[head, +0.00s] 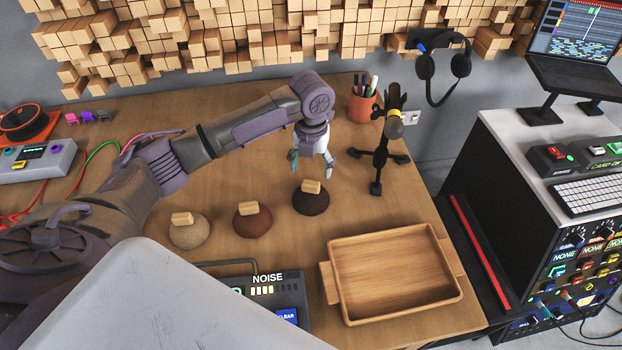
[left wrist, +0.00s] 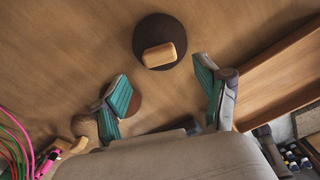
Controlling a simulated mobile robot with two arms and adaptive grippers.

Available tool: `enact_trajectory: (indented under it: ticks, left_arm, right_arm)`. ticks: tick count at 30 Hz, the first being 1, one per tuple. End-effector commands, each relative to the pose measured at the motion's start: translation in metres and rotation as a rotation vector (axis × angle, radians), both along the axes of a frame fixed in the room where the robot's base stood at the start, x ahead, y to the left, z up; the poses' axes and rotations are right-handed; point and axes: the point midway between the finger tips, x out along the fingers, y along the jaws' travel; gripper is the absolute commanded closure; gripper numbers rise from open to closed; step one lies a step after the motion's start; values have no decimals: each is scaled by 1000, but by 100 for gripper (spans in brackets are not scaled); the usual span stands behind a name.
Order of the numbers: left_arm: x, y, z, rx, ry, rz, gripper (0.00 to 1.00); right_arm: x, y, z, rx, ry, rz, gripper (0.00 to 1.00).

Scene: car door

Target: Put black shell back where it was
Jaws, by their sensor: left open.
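The black shell (head: 311,206) is a dark dome with a small wooden block handle on top. It sits on the wooden table at the right end of a row of three shells. The brown shell (head: 252,225) is in the middle and the beige shell (head: 189,236) at the left. My left gripper (head: 311,167) is open and empty above the table, behind the black shell in the head view. In the left wrist view the black shell (left wrist: 158,28) is apart from the open fingers, and a finger partly hides the brown shell. My right gripper is not in view.
A wooden tray (head: 395,318) stands at the front right of the table. A black stand (head: 379,158) and a pen cup (head: 362,106) are behind and right of the gripper. A NOISE device (head: 290,296) lies in front of the shells.

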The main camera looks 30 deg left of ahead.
Motion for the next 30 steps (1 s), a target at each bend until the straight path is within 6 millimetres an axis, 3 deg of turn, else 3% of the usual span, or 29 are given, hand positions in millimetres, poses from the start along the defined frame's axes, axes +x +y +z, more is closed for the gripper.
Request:
enact_trajectory:
  ticks: [3,10,30]
  left_arm:
    - [1,0,25,0,-4,1,26]
    - [0,0,52,0,0,2,26]
    - [0,0,56,0,1,1,26]
  right_arm:
    - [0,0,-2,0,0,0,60]
    - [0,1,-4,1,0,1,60]
    - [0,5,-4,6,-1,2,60]
